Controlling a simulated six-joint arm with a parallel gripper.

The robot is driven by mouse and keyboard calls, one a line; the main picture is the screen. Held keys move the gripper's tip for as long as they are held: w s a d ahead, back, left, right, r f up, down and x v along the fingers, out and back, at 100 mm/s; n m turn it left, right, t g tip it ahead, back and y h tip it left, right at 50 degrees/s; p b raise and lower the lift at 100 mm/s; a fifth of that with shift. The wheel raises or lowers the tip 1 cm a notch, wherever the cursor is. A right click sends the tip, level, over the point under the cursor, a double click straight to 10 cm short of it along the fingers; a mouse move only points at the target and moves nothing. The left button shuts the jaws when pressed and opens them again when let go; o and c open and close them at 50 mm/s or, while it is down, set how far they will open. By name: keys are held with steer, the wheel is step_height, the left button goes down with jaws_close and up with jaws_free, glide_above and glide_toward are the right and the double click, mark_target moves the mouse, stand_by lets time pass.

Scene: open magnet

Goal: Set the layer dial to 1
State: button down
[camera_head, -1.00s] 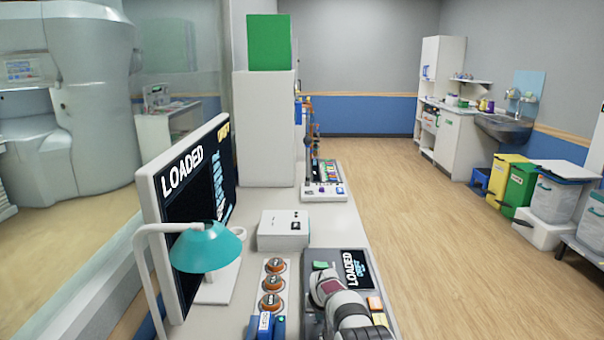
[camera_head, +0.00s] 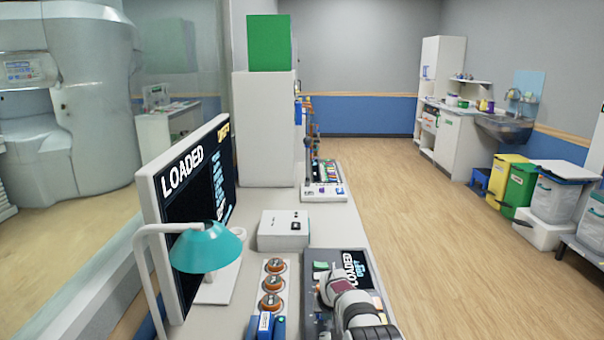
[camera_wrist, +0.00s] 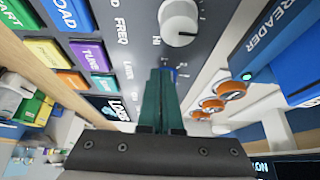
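In the wrist view my gripper (camera_wrist: 166,72) points at the dark control panel (camera_wrist: 135,20); its two teal fingers lie close together and look shut. A white round knob (camera_wrist: 181,22) beside the FREQ lettering stands beyond the fingertips. A small blue spot shows at the fingertips. In the head view my wrist hangs over the panel (camera_head: 313,318), and the fingers are hidden.
Coloured buttons, among them TUNE (camera_wrist: 88,55), lie left of the fingers. Three orange round pieces (camera_head: 272,283) stand in a row beside the panel. A blue reader (camera_wrist: 270,32) is to the right. A monitor (camera_head: 190,210) and a teal lamp (camera_head: 207,245) stand on the desk's left.

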steer(key=shift+s+d+r, duration=0.1)
steer(key=shift+s, duration=0.25)
step_height(320, 180, up, 6)
steer(key=shift+f, duration=0.1)
steer(key=f, duration=0.2)
steer(key=a+f, duration=0.1)
steer(key=f, duration=0.1)
steer(key=a+f, duration=0.1)
steer(key=f, duration=0.1)
steer(key=shift+w+a, duration=0.1)
steer(key=shift+a, duration=0.05)
stand_by(0.4)
steer(key=shift+w, duration=0.3)
stand_by(0.5)
